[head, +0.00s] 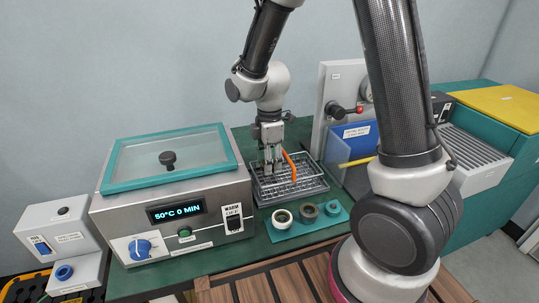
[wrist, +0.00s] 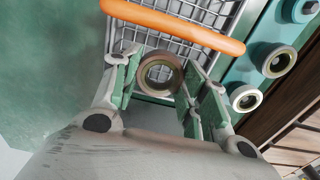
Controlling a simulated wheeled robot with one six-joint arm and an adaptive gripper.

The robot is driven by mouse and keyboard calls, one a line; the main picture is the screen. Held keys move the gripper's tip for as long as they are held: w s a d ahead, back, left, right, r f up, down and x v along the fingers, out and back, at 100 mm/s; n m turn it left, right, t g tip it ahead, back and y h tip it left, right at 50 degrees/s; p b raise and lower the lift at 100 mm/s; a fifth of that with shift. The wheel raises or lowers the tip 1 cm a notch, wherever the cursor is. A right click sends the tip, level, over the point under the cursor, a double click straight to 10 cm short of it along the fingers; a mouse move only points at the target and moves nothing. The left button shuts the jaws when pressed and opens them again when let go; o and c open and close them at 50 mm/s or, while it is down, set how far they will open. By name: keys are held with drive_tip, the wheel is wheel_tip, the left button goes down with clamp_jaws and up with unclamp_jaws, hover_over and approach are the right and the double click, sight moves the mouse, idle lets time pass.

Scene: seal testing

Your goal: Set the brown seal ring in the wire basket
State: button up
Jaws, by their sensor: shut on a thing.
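A brown seal ring (wrist: 161,72) sits between the fingers of my gripper (wrist: 165,82) in the wrist view, and the gripper is shut on it. The wire basket (wrist: 190,14) lies beyond and below the ring, with its orange handle (wrist: 172,25) crossing above the ring in the picture. In the head view my gripper (head: 272,168) points down over the left part of the wire basket (head: 310,185), close to the orange handle (head: 290,163). The ring is too small and hidden there to make out. I cannot tell whether it touches the basket.
A teal tray (head: 345,216) with several rings stands in front of the basket. A warming bath (head: 175,215) with a teal-framed lid is on the left. A panel with a red-knobbed lever (head: 336,109) and a blue block (head: 350,140) stand close behind the basket on the right.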

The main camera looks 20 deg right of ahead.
drive_tip(key=shift+f, duration=0.2)
idle(0.4)
drive_tip(key=shift+f, duration=1.55)
drive_tip(key=shift+f, duration=0.6)
drive_tip(key=o, duration=1.1)
wheel_tip(320, 180, up, 10)
